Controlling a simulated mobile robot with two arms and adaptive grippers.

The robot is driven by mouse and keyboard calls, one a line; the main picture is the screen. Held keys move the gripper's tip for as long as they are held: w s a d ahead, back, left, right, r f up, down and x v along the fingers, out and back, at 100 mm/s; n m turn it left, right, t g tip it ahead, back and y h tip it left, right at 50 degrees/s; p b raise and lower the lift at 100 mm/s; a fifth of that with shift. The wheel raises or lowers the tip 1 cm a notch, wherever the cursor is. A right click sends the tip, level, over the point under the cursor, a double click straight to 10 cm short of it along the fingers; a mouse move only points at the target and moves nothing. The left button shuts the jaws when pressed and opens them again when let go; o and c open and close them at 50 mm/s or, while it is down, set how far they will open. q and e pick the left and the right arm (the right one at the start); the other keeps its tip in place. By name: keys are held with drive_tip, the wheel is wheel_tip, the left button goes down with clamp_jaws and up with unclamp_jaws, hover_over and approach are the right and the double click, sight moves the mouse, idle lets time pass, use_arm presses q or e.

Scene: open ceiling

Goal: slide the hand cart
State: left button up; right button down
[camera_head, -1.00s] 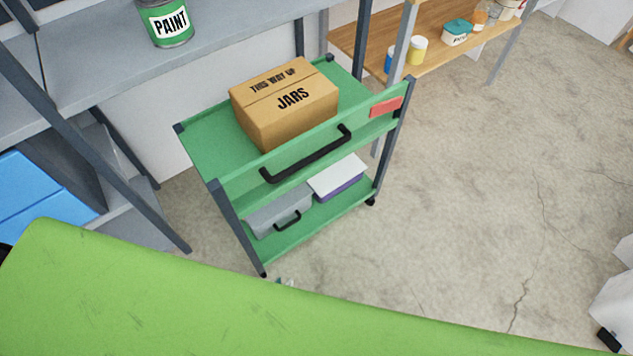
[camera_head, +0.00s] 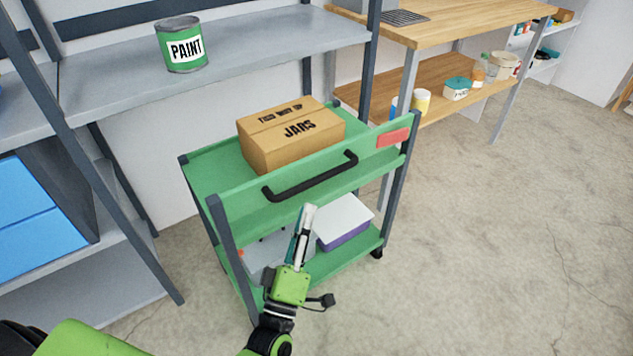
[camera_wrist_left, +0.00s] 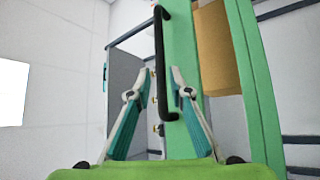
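The green hand cart (camera_head: 240,212) with dark posts stands beside a grey shelf in the head view. Its black handle (camera_head: 312,178) runs along the near side of the top tray. A cardboard box (camera_head: 275,148) marked JARS sits on the top tray. My left gripper (camera_head: 307,214) is just below the handle in the head view, apart from it as far as I can tell. In the left wrist view the gripper (camera_wrist_left: 158,82) is open, with its fingers on either side of the handle (camera_wrist_left: 162,70). My right gripper is not in view.
The grey shelf (camera_head: 110,70) with a paint can (camera_head: 181,45) stands behind and left of the cart. A wooden workbench (camera_head: 450,25) stands behind it to the right. A purple box with a white lid (camera_head: 342,222) is on the lower tray. The floor (camera_head: 480,230) at right is clear.

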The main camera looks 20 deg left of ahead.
sight(316, 177)
use_arm(q)
drive_tip(key=x, duration=0.9)
clamp_jaws()
